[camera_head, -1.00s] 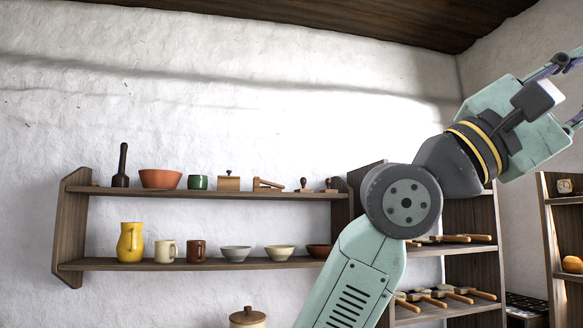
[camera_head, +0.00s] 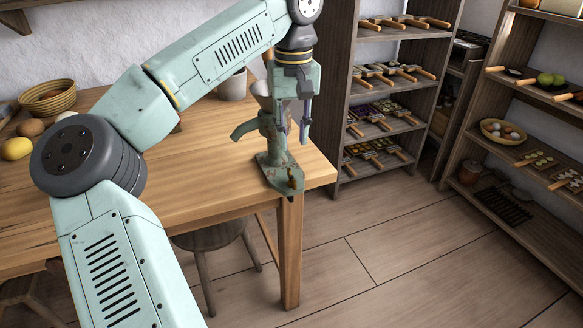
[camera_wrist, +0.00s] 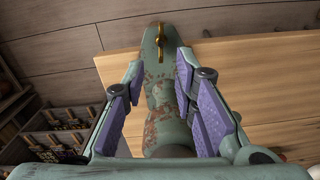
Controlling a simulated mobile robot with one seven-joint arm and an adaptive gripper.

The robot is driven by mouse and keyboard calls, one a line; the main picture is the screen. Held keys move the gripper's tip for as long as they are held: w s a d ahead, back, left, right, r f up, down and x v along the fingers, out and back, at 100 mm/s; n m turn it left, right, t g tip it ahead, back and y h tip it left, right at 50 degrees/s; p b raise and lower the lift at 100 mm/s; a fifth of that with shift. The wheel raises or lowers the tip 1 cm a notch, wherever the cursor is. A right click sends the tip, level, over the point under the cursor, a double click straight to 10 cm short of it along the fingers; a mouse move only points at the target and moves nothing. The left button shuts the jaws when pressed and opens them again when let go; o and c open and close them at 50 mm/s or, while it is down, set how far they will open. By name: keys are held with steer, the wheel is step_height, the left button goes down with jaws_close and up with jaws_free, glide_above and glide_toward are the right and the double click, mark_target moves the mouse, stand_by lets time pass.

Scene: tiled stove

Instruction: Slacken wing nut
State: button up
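A brass wing nut (camera_wrist: 161,44) sits on the far end of a worn green metal grinder (camera_wrist: 160,100) in the wrist view. My gripper (camera_head: 294,135) points down beside the grinder's upper part. In the wrist view my gripper (camera_wrist: 160,68) is open, its purple-padded fingers spread to either side of the grinder's body. The wing nut lies beyond the fingertips, with nothing held.
The wooden table (camera_head: 200,185) carries a basket (camera_head: 47,97), a lemon (camera_head: 16,149) and a pale pot (camera_head: 233,86) near the grinder. A stool (camera_head: 212,238) stands under it. Shelves (camera_head: 345,90) with trays stand behind to the right. The floor in front is clear.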

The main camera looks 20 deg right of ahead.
mark_target(293, 174)
step_height(293, 174, down, 9)
steer(key=shift+d+f, duration=0.1)
stand_by(0.4)
jaws_close()
stand_by(0.4)
